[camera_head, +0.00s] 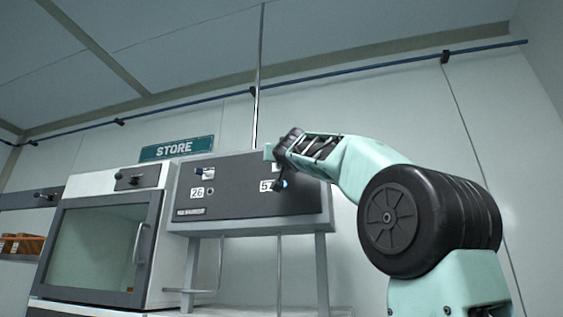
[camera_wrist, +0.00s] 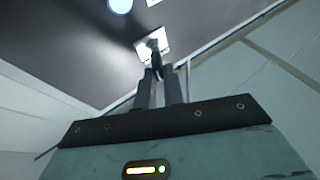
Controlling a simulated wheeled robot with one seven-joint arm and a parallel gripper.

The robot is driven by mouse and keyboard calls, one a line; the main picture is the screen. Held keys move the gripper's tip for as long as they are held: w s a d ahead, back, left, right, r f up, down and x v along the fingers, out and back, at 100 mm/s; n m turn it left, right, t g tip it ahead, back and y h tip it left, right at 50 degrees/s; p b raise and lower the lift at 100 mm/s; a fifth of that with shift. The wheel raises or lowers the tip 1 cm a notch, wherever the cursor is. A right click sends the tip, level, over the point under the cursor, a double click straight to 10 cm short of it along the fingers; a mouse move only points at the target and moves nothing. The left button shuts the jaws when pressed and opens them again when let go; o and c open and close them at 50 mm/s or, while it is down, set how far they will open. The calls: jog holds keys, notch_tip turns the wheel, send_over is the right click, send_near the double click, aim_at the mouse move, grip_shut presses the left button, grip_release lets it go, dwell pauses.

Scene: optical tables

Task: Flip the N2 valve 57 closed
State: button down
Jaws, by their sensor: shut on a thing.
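The dark valve panel (camera_head: 236,188) hangs on the back wall and carries the plates 26 (camera_head: 197,191) and 57 (camera_head: 266,186). My gripper (camera_head: 279,172) is at the panel's right half, just over the 57 plate, and covers most of that valve in the head view. In the wrist view my gripper's two fingers (camera_wrist: 161,76) are closed together on a dark valve lever (camera_wrist: 154,47). The lever stands out from a bright white plate (camera_wrist: 153,42). Which way the lever is turned cannot be told.
A white oven-like cabinet (camera_head: 100,245) with a glass door stands left of the panel. The valve marked 26 has a small knob (camera_head: 199,172) at the panel's left. A blue pipe (camera_head: 350,71) runs along the wall above.

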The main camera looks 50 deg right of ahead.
jog(key=shift+w+a+r+m+g+h+p, duration=0.1)
jog(key=shift+w+a+m+g+h+p, duration=0.2)
jog(key=shift+w+m+g+h+p, duration=1.9)
jog(key=shift+s+a+m+g+h+b, duration=0.25)
jog(key=shift+s+m+g+b, duration=0.9)
jog(key=shift+g, duration=3.1)
jog(key=shift+w+a+r+m+g+h+p, duration=0.1)
jog(key=shift+w+a+m+g+h+p, duration=0.2)
jog(key=shift+w+m+g+h+p, duration=1.7)
jog(key=g, duration=0.1)
jog(key=s+g+y+b, duration=0.1)
jog(key=g, duration=0.1)
jog(key=shift+s+f+m+y, duration=0.15)
jog(key=shift+s+m+y, duration=0.1)
jog(key=shift+s, duration=0.05)
jog(key=c, duration=1.5)
grip_release()
